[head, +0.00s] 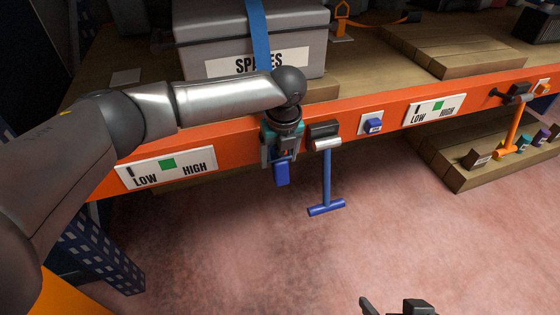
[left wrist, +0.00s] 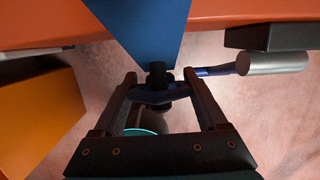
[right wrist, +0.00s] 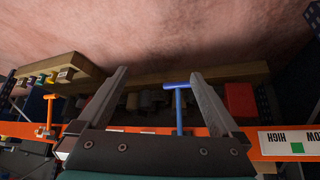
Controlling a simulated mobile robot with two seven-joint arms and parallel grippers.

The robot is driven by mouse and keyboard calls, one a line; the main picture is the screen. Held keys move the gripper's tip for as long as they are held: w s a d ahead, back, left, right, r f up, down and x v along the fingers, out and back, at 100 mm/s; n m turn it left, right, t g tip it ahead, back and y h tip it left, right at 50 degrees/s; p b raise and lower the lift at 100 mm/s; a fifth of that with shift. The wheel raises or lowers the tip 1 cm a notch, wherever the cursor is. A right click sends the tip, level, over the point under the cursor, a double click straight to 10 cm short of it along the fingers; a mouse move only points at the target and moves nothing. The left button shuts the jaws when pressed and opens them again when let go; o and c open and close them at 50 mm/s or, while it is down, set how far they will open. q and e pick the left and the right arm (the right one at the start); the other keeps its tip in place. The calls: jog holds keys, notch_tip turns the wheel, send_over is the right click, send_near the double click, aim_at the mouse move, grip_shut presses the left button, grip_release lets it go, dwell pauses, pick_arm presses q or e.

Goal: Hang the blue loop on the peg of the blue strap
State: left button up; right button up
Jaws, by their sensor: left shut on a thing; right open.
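The blue strap (head: 258,30) runs over the grey SPARES box; a wide blue piece, apparently its end, shows in the left wrist view (left wrist: 145,25). A black peg (left wrist: 158,75) stands below that piece. My left gripper (head: 280,160) is at the orange beam's front face. Its fingers are shut on the blue loop (left wrist: 140,97), which lies across between them at the peg. Whether the loop is around the peg or only against it I cannot tell. A blue piece (head: 282,175) hangs below this gripper. My right gripper (right wrist: 158,95) is open and empty, low and apart.
A blue T-handle (head: 327,180) hangs from a black mount with a silver roller (head: 327,143), right beside my left gripper. LOW/HIGH plates (head: 168,168) and a blue button (head: 374,125) sit on the orange beam (head: 225,140). An orange handle (head: 512,132) is further right. The floor in front is clear.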

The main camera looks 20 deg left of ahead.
pick_arm(q)
jog(key=shift+w+a+f, duration=0.3)
jog(key=shift+w, duration=0.05)
jog(key=shift+w+f+p, duration=0.15)
jog(key=shift+f+p, duration=0.1)
jog(key=shift+p, duration=0.35)
pick_arm(e)
jog(key=shift+s+d+r+g+h, duration=0.2)
jog(key=shift+s+d+g, duration=0.2)
jog(key=shift+s+d, duration=0.2)
jog(key=shift+s+d+r+g+h, duration=0.1)
jog(key=shift+s+d+g+h, duration=0.1)
jog(key=shift+s+d+g, duration=0.3)
pick_arm(q)
jog(key=o, duration=1.5)
